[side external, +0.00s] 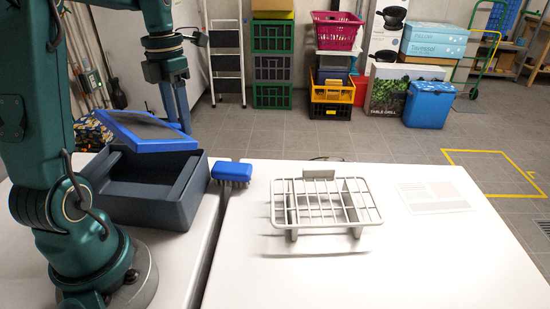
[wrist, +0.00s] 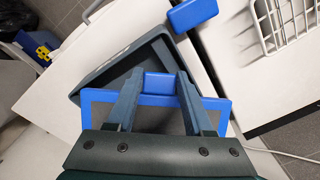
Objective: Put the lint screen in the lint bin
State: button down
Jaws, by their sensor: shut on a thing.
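The lint screen (side external: 151,143) is a blue rectangular frame with a dark panel in the side view. It is tilted over the far part of the lint bin (side external: 150,207), a dark grey open box at the left. I cannot tell whether it touches the rim. My gripper (side external: 179,122) reaches down beside the screen. In the wrist view, the fingers of my gripper (wrist: 159,77) are shut on the blue tab of the lint screen (wrist: 216,104). The bin (wrist: 97,77) shows beyond the frame, partly hidden by the screen and fingers.
A blue-backed brush (side external: 231,171) lies right of the bin near the gap between two white tables. A pale wire rack (side external: 326,205) stands on the right table (side external: 400,265). The table's front right is clear.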

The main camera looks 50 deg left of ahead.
aim_at(148, 117)
jog(key=s+a+n, duration=0.2)
jog(key=a, duration=0.1)
jog(key=s+a, duration=0.1)
jog(key=s, duration=0.1)
jog(key=shift+a+r+n, duration=0.35)
jog(key=shift+a+n, duration=0.05)
jog(key=shift+s+a+f, duration=0.1)
jog(key=shift+s+f, duration=0.05)
jog(key=shift+f, duration=0.2)
notch_tip(148, 117, down, 7)
jog(key=shift+f, duration=0.3)
jog(key=shift+f, duration=0.4)
jog(key=shift+c, duration=1.4)
grip_release()
